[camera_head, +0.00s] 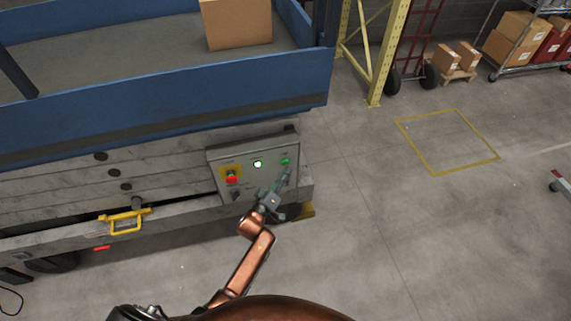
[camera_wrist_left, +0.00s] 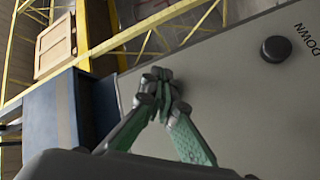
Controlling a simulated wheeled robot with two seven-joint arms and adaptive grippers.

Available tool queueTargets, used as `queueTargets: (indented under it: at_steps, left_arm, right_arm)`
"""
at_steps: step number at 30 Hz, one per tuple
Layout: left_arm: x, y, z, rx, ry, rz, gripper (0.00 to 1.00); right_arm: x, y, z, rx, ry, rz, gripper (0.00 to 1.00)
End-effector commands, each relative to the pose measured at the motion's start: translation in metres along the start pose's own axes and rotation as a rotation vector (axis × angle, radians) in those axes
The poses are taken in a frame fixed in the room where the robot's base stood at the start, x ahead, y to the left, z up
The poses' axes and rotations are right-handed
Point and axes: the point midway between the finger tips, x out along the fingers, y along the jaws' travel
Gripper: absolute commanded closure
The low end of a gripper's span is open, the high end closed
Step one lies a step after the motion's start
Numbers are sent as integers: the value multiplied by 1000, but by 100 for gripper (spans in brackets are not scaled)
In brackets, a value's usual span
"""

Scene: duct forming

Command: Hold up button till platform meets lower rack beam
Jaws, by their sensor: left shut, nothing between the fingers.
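The grey control panel (camera_head: 212,160) is on the side of the lift, below the blue platform (camera_head: 180,95). It has a green button (camera_head: 284,161) at upper right, a lit lamp (camera_head: 257,164) and a red stop button (camera_head: 232,176). My left gripper (camera_head: 287,177) is shut and empty, its tips at the panel's right side, close to the green button. In the left wrist view its fingertips (camera_wrist_left: 160,84) meet over the panel face; contact is unclear. A black button (camera_wrist_left: 276,49) marked DOWN is off to their right. A yellow rack beam (camera_wrist_left: 135,32) crosses behind. My right gripper is out of view.
A cardboard box (camera_head: 236,24) rides on the platform. A yellow rack upright (camera_head: 389,55) stands just beyond the platform's right end. A yellow handle (camera_head: 125,221) sticks out from the lift base. The floor to the right is clear around a yellow marked square (camera_head: 447,142).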

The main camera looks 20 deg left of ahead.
Motion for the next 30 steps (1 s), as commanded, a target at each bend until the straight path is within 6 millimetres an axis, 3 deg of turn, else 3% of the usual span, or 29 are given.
queueTargets:
  at_steps: [30]
  left_arm:
    - [8, -6, -6, 0, 0, 0, 100]
  right_arm:
    - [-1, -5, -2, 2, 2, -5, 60]
